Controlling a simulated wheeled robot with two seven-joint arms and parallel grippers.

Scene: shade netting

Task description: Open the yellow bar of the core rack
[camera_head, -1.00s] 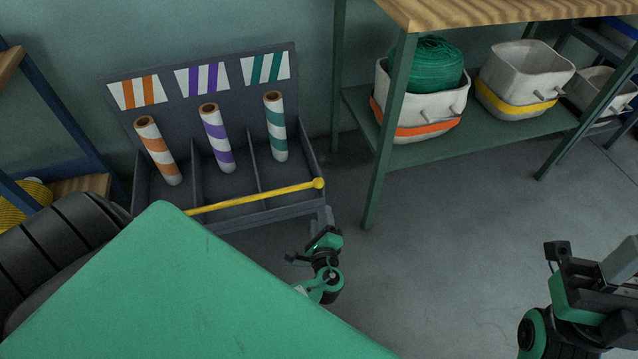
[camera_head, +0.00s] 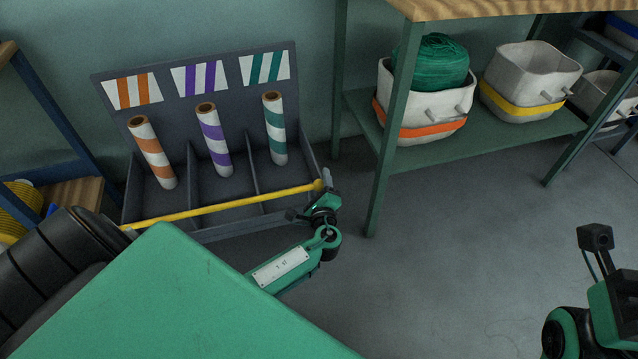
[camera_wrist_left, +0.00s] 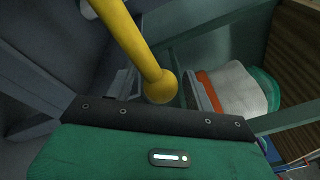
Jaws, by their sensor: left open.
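The dark grey core rack (camera_head: 300,207) stands against the back wall, with three striped rolls in its bays. Its yellow bar (camera_head: 225,205) runs across the front, rising slightly to a round knob end at the right. My left gripper (camera_head: 326,181) is at that knob end, its fingers partly hidden by the wrist. In the left wrist view the bar (camera_wrist_left: 126,38) ends in its knob (camera_wrist_left: 161,88) between the open fingers of my left gripper (camera_wrist_left: 158,87); contact cannot be told. My right arm shows at the right edge, its fingers out of frame.
A green-framed shelf (camera_head: 385,140) with a wooden top stands right of the rack, holding white baskets (camera_head: 440,112) with coloured bands. A blue-framed shelf (camera_head: 62,120) is at the left. Grey floor (camera_head: 450,260) is clear in the middle.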

